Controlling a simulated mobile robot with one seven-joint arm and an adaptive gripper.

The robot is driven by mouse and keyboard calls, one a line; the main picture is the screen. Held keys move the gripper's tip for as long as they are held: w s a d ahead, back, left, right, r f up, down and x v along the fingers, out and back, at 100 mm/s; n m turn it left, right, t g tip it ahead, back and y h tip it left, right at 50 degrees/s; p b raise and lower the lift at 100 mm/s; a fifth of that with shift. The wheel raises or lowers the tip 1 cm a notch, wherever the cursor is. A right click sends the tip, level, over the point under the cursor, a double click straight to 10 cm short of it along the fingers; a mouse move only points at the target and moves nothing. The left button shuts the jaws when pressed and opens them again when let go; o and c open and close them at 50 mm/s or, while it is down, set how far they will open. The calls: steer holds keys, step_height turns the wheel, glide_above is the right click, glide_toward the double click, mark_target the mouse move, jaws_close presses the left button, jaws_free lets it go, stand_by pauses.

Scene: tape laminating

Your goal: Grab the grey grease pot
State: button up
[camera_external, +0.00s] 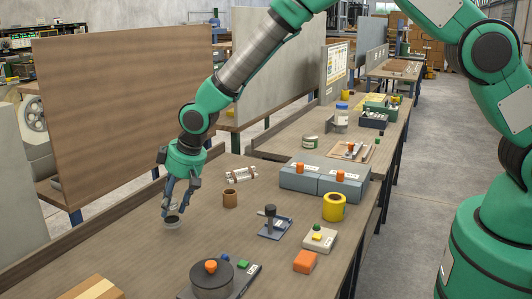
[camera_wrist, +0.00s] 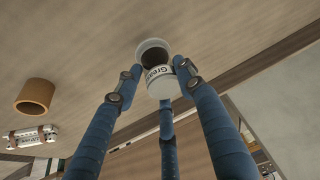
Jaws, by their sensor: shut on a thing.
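The grey grease pot (camera_wrist: 156,80) is between my fingertips in the wrist view, with its label showing "Grease" and its dark open mouth facing the camera. In the external view the pot (camera_external: 173,223) is at the lower end of my gripper (camera_external: 172,211), at the left side of the wooden table. My gripper (camera_wrist: 158,80) is shut on the pot, with fingers on both sides of it. I cannot tell whether the pot still touches the table.
A brown cup (camera_external: 230,199) stands to the right, also seen in the wrist view (camera_wrist: 35,96). A white labelled part (camera_external: 241,174) lies behind it. A dark press-like tool (camera_external: 271,220), yellow roll (camera_external: 335,207) and dark round pot (camera_external: 211,280) stand further right and in front. Table around the gripper is clear.

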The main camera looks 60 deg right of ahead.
steer(key=s+d+r, duration=0.1)
steer(key=s, duration=0.6)
steer(key=s+d+r, duration=0.1)
steer(key=s+d, duration=0.1)
steer(key=s, duration=0.6)
steer(key=shift+s+d+r+p, duration=0.15)
steer(key=shift+s+d+p, duration=0.15)
steer(key=shift+p, duration=0.15)
